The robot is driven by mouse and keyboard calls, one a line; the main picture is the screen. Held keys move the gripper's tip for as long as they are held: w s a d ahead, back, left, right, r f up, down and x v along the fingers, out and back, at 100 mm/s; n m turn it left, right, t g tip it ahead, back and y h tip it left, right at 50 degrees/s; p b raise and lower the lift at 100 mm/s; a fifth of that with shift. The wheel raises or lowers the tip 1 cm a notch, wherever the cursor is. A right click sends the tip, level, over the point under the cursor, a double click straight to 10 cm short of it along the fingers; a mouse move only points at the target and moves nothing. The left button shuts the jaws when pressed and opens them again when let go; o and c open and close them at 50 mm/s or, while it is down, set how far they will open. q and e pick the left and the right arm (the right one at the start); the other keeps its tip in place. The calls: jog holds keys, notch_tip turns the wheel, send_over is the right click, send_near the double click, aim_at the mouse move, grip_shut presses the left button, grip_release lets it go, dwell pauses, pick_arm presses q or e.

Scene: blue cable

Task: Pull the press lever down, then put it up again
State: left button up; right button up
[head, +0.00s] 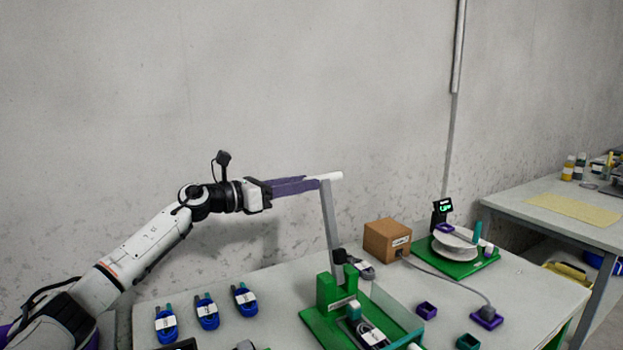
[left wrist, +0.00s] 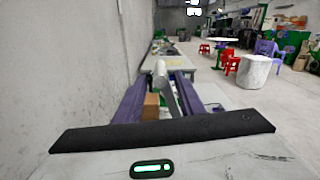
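The press (head: 330,300) is a green stand on the table with a grey lever arm (head: 330,220) standing nearly upright, so the lever is up. A white handle (head: 333,176) sticks out sideways at the lever's top. My left gripper (head: 318,184) has long purple fingers that reach to the handle from the left. In the left wrist view, the fingers (left wrist: 163,85) are spread, with the lever (left wrist: 166,96) between them and gaps at its sides. Whether a finger touches the handle I cannot tell. My right gripper is not in view.
Several blue cable coils (head: 207,311) lie left of the press. A cardboard box (head: 387,240) and a green base with a white spool (head: 455,245) stand behind it at right. Small purple and green holders (head: 427,310) sit at front right. A concrete wall rises behind the table.

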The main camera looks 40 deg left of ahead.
pick_arm(q)
jog(key=shift+p+x, duration=0.4)
jog(key=shift+x, duration=1.15)
grip_shut()
